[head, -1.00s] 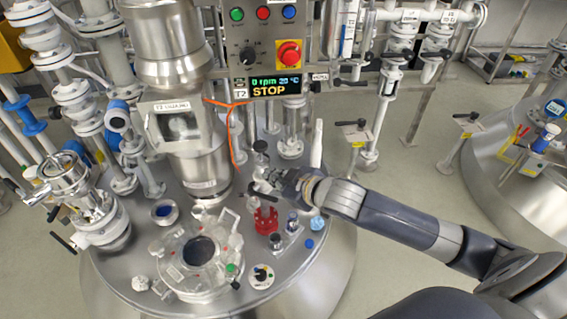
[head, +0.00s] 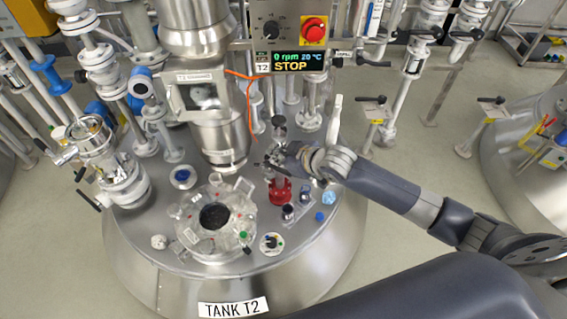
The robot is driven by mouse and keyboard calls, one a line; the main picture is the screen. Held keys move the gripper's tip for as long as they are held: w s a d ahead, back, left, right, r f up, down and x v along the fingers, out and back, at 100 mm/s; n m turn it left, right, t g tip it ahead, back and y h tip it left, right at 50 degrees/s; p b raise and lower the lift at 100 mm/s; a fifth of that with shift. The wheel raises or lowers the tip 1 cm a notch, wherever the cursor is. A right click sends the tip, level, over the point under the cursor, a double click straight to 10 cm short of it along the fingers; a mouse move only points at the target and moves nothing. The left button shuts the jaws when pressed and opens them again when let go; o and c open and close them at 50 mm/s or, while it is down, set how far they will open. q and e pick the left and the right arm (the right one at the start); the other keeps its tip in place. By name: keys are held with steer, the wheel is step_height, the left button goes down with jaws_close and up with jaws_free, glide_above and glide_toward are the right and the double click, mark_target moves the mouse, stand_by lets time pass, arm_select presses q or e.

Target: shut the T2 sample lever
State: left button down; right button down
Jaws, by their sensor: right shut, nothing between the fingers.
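The T2 sample valve stands on the tank lid with a red flange (head: 281,194) at its foot and a grey stem and dark knob (head: 279,123) above. My right gripper (head: 270,165) reaches in from the right, just above the red flange, and covers the middle of the valve. It is shut with nothing held. The sample lever itself cannot be made out clearly behind the fingers, and I cannot tell whether they touch it. My left gripper is not in view.
Small bottles (head: 288,213) stand just in front of the flange. A round glass manway (head: 214,217) is to the left, and a control panel (head: 290,62) reading STOP hangs above. A white upright handle (head: 334,122) stands behind my wrist.

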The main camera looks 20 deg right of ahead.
mark_target(289, 175)
steer(key=f, duration=0.1)
steer(key=d+f, duration=0.1)
steer(key=s+f, duration=0.1)
steer(key=shift+d+f, duration=0.2)
steer(key=shift+f, duration=0.15)
steer(key=shift+f, duration=0.1)
steer(key=shift+s+d+f+t+b, duration=0.1)
steer(key=shift+s+f+t+b, duration=0.2)
steer(key=shift+f+b, duration=0.3)
steer(key=shift+s+d+f+t+y+b, duration=0.2)
steer(key=shift+s+f+t+y+b, duration=0.25)
steer(key=shift+b, duration=0.45)
steer(key=shift+s+d+f+t+p, duration=0.2)
steer(key=shift+d+f+t+p, duration=0.05)
steer(key=shift+f+p, duration=0.25)
steer(key=shift+s+f, duration=0.1)
steer(key=shift+f, duration=0.2)
